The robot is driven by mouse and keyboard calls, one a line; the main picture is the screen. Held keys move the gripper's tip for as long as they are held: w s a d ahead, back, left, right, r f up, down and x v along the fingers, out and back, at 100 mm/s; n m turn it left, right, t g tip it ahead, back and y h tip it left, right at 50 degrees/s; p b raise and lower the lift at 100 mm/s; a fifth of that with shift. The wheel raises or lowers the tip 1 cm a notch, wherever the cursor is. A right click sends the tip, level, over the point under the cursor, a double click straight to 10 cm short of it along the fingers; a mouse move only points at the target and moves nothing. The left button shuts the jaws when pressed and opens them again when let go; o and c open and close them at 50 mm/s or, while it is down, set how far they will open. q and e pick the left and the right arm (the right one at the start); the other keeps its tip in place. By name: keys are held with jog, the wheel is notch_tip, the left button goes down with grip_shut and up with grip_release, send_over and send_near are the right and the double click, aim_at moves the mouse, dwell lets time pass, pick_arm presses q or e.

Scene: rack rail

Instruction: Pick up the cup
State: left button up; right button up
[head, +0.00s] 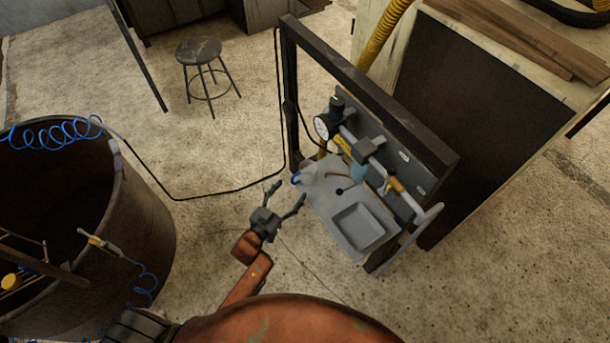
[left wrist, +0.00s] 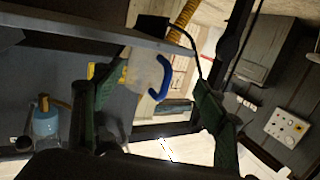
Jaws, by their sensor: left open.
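The cup (head: 308,177) is whitish with a blue handle and stands at the near left corner of a grey shelf. In the left wrist view the cup (left wrist: 143,72) shows large, with its blue handle to the right of its body. My left gripper (head: 289,192) is open and empty just to the left of the cup in the head view, fingers pointing toward it. In the left wrist view the cup appears between the two spread fingers of the left gripper (left wrist: 155,88); I cannot tell whether they touch it. My right gripper is not in view.
The grey shelf (head: 325,206) has a sunken basin (head: 358,228) and hangs on a dark frame (head: 375,92) with a gauge (head: 321,127) and pipes.

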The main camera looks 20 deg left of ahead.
aim_at(303, 178)
pick_arm(q)
jog(key=shift+m+t+h, duration=0.4)
jog(key=shift+t+h, duration=0.1)
jog(key=shift+h, duration=0.3)
jog(key=w, duration=0.1)
jog(key=w+d+r, duration=0.1)
jog(key=w+d, duration=0.1)
jog(key=shift+d+r+b, duration=0.2)
jog(key=shift+r+b, duration=0.1)
jog(key=shift+w+d, duration=0.1)
jog(key=shift+w, duration=0.3)
jog(key=shift+w+f, duration=0.1)
jog(key=shift+w, duration=0.2)
jog(key=x, duration=0.1)
jog(key=b+x, duration=0.2)
jog(key=x, duration=0.1)
jog(key=shift+f, duration=0.25)
jog(key=shift+w+r, duration=0.1)
jog(key=shift+w, duration=0.2)
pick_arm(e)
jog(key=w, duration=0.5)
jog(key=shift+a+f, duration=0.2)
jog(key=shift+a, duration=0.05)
pick_arm(q)
jog(key=shift+c, duration=0.7)
jog(key=c, duration=1.1)
